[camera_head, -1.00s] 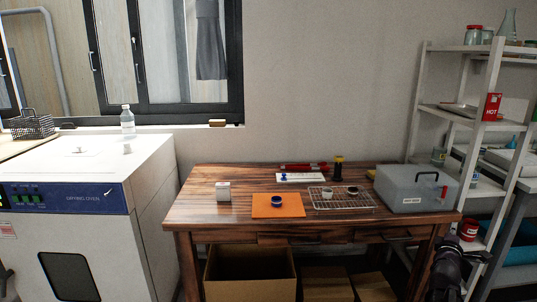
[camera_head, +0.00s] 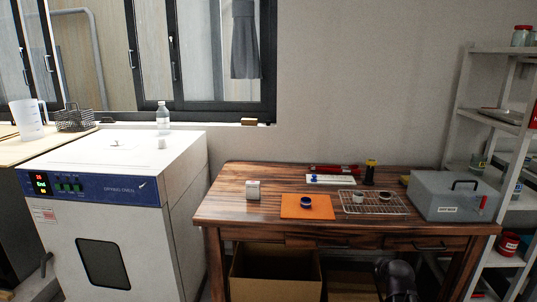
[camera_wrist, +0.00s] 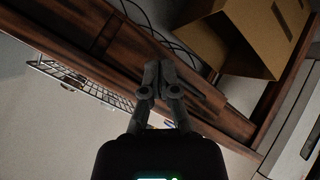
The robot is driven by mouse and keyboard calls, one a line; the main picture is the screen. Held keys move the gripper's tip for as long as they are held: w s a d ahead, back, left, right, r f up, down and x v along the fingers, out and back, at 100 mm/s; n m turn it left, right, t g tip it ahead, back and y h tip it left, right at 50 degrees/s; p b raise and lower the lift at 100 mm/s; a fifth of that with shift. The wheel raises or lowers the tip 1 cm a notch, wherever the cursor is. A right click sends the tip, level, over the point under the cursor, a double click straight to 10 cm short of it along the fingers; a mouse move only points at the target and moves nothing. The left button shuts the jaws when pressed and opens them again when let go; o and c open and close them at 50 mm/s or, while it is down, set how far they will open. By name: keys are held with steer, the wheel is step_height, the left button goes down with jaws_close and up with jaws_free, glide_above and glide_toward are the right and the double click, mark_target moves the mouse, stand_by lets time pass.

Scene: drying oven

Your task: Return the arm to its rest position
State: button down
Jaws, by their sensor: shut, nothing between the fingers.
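My gripper (camera_wrist: 159,75) is in the wrist view, where its two dark fingers meet at the tips with nothing between them. The wrist view is tilted, with the wooden table's edge running diagonally behind the fingers. The gripper's fingers cannot be made out in that view.
The wooden table (camera_head: 240,209) holds an orange mat (camera_head: 293,212), a wire rack (camera_head: 385,209) and a grey box (camera_head: 450,200). A white drying oven (camera_head: 150,235) stands left, a shelf (camera_head: 497,124) right. A cardboard box (camera_head: 275,278) is under the table.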

steer(key=s+a+f+m+g+y, duration=0.1)
steer(key=s+a+f+m+g, duration=0.3)
steer(key=s+a, duration=0.45)
steer(key=s+a+f+m+g+y, duration=0.1)
steer(key=s+a+f+m+g, duration=0.15)
steer(key=s+a+g, duration=0.65)
steer(key=w+a+r+t+p, duration=0.1)
steer(key=r+p, duration=1.3)
steer(key=w+a+r+t+p, duration=0.1)
steer(key=w+r+t+p, duration=0.1)
steer(key=r+p, duration=1.2)
steer(key=shift+w+a+r+p, duration=0.15)
steer(key=shift+a+r+p, duration=0.1)
steer(key=shift+r+p, duration=0.2)
steer(key=shift+m, duration=0.25)
